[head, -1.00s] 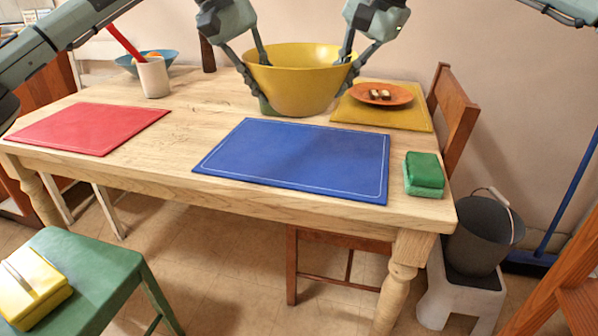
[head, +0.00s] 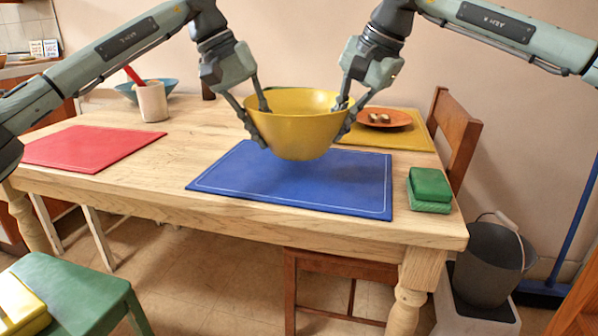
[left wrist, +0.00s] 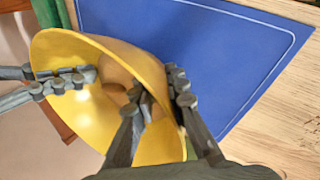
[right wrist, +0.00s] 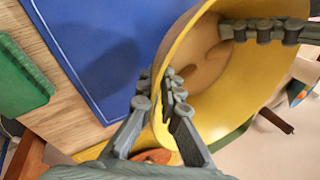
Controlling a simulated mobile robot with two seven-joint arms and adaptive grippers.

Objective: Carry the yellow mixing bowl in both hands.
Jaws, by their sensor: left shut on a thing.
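The yellow mixing bowl (head: 303,138) hangs roughly level above the blue placemat (head: 225,181), with its shadow on the mat. My left gripper (head: 257,117) is shut on the bowl's left rim, one finger inside and one outside. My right gripper (head: 346,114) is shut on the right rim in the same way. In the left wrist view the bowl (left wrist: 75,120) shows its inside, which looks empty. In the right wrist view the bowl wall (right wrist: 229,108) passes between my right fingers. The bowl's underside is hidden from the wrist views.
A chair (head: 455,135) stands at right.

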